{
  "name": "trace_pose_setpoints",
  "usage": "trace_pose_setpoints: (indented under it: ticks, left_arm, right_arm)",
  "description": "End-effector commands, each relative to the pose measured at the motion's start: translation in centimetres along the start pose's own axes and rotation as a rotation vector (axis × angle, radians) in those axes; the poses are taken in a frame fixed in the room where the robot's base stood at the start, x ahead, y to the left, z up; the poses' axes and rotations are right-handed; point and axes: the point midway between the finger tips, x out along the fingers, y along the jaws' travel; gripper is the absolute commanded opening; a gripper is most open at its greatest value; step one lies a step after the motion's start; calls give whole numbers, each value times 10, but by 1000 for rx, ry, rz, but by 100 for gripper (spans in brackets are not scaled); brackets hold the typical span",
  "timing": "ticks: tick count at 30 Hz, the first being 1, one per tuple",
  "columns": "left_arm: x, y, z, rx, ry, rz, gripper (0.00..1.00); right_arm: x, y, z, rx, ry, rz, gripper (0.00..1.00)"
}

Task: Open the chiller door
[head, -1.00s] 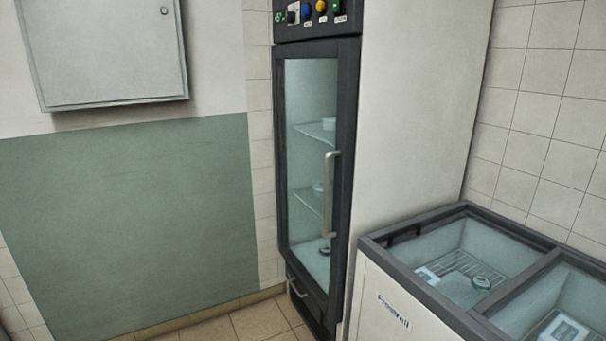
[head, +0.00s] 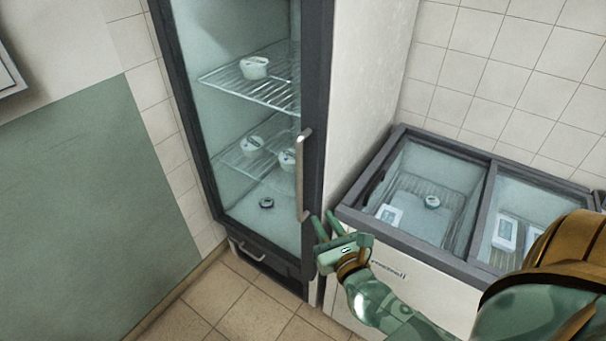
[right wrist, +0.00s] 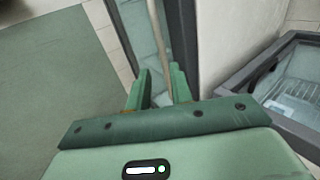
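The chiller door (head: 318,100) is a tall glass door in a dark frame and looks shut. Its pale vertical bar handle (head: 302,176) is on the door's right side. My right gripper (head: 324,216) is green and open, with its fingertips just right of the handle's lower end in the head view. In the right wrist view the handle (right wrist: 159,35) runs down toward the gap between the two fingers (right wrist: 158,80). I cannot tell whether the handle's lower end is between the fingertips; nothing is gripped. My left gripper is out of view.
White tubs (head: 254,68) stand on wire shelves behind the glass. A low chest freezer (head: 440,262) with glass lids stands right of the chiller, close to my right arm. The tiled floor (head: 215,300) before the chiller is clear. A green wall panel (head: 90,220) is at left.

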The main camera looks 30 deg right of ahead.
Motion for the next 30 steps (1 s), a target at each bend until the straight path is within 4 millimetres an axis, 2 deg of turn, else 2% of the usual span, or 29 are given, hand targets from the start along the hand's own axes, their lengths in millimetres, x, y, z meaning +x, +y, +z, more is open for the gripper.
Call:
trace_pose_setpoints:
  ticks: [5, 10, 18, 24, 30]
  left_arm:
    - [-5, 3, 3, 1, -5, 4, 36]
    - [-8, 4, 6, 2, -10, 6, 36]
    - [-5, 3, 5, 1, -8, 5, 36]
    - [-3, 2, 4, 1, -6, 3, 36]
    - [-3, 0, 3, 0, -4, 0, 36]
  right_arm:
    - [33, 0, 2, 6, -4, -2, 22]
    - [78, 0, 2, 3, -4, -1, 22]
    - [136, 0, -1, 1, -2, 0, 22]
    - [155, 1, -1, -1, 0, 1, 22]
    - [158, 0, -1, -1, 1, 1, 22]
